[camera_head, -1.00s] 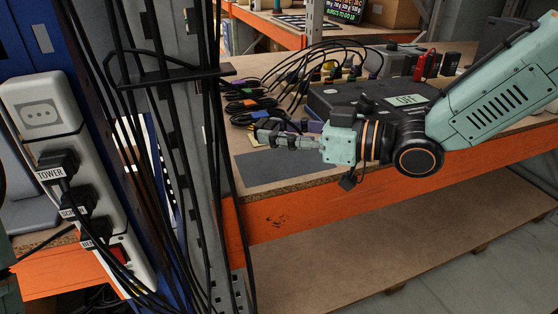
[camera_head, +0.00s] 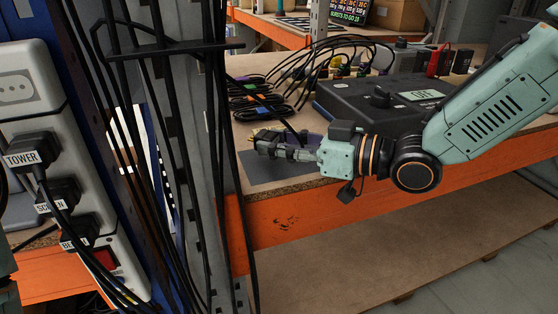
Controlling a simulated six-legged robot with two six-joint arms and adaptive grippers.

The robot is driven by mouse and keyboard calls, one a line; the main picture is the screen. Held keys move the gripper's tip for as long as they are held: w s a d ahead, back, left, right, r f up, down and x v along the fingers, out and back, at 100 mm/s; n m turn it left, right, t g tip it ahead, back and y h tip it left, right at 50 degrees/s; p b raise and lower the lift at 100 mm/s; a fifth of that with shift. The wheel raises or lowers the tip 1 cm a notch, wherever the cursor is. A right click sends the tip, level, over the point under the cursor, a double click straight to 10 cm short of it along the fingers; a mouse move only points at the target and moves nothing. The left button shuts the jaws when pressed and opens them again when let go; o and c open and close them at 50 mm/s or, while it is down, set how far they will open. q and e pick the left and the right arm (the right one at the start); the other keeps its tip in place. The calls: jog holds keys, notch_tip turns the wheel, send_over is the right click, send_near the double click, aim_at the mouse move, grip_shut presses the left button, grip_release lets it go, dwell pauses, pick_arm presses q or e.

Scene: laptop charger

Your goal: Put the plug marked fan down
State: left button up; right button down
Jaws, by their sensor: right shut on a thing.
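My right gripper (camera_head: 264,145) reaches in from the right, low over a dark grey mat (camera_head: 268,178) near the front left corner of the wooden workbench. It is shut on a small dark plug (camera_head: 257,133) with brass-coloured pins at the fingertips. The fingers hide most of the plug, and I cannot read a fan label on it. A black cable rises from behind the fingers toward the bundles. I cannot tell whether the plug touches the mat. My left gripper is not in view.
A white power strip (camera_head: 72,205) at left holds plugs marked TOWER, SCREEN and one partly hidden. A metal post (camera_head: 188,100) with hanging black cables stands between it and the bench. Coiled cables (camera_head: 258,98) and a black box marked OFF (camera_head: 375,97) lie behind my gripper.

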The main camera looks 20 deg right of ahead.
aim_at(283, 166)
jog(key=f, duration=0.2)
jog(key=b, duration=0.1)
jog(key=shift+s+d+f, duration=0.3)
jog(key=shift+d+f, duration=0.1)
jog(key=shift+w+f, duration=0.15)
jog(key=shift+w+a, duration=0.25)
jog(key=shift+a, duration=0.05)
jog(key=shift+s+d, duration=0.1)
jog(key=shift+s, duration=0.15)
jog(key=c, duration=1.3)
grip_release()
jog(key=shift+d, duration=0.1)
jog(key=o, duration=0.4)
jog(key=shift+w+f, duration=0.1)
jog(key=shift+w, duration=0.05)
jog(key=shift+c, duration=0.2)
